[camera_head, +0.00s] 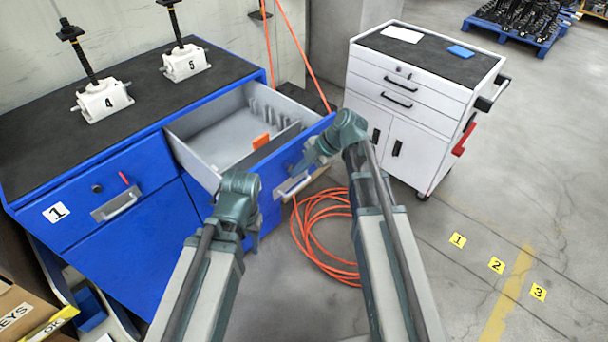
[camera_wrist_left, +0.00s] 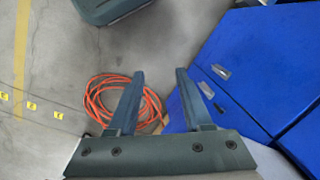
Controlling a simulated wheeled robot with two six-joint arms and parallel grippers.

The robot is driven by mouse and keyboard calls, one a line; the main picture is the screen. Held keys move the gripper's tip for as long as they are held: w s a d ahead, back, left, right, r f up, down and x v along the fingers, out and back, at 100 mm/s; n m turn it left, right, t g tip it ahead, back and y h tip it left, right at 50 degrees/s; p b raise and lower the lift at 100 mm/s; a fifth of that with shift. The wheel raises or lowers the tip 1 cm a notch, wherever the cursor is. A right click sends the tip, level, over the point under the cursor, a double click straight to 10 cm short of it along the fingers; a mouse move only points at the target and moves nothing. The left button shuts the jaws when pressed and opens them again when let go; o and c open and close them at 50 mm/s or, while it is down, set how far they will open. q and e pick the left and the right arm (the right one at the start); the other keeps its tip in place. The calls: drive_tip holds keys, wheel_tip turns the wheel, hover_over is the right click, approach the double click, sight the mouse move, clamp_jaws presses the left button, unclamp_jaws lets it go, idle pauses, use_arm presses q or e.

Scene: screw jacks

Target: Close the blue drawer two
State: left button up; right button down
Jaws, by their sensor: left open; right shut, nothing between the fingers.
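The blue drawer two (camera_head: 205,149) is pulled out at the right end of the blue cabinet (camera_head: 115,165); its grey inside, dividers and an orange item show. Its front faces the lower right, with a silver handle (camera_head: 293,186). My right gripper (camera_head: 301,168) is shut and empty close to the drawer front, near the handle; I cannot tell whether it touches. My left gripper (camera_head: 254,238) is below and left of it, in front of the cabinet, mostly hidden by its own wrist. In the left wrist view the left gripper (camera_wrist_left: 158,75) has its fingers apart with nothing between them.
Blue drawer one (camera_head: 85,195), labelled 1, is shut. Two screw jacks (camera_head: 102,98) (camera_head: 186,62) stand on the cabinet top. An orange hose (camera_head: 322,235) lies coiled on the floor. A white tool cart (camera_head: 410,115) stands to the right.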

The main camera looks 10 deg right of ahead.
drive_tip(key=w+a, duration=0.6)
drive_tip(key=w, duration=0.2)
drive_tip(key=w+a, duration=0.6)
drive_tip(key=w, duration=0.3)
drive_tip(key=w+a, duration=0.6)
drive_tip(key=w, duration=0.3)
drive_tip(key=shift+a, duration=0.3)
drive_tip(key=shift+w+a, duration=0.25)
drive_tip(key=shift+w, duration=0.05)
drive_tip(key=shift+w+a+r, duration=0.1)
use_arm(q)
drive_tip(key=shift+d, duration=0.1)
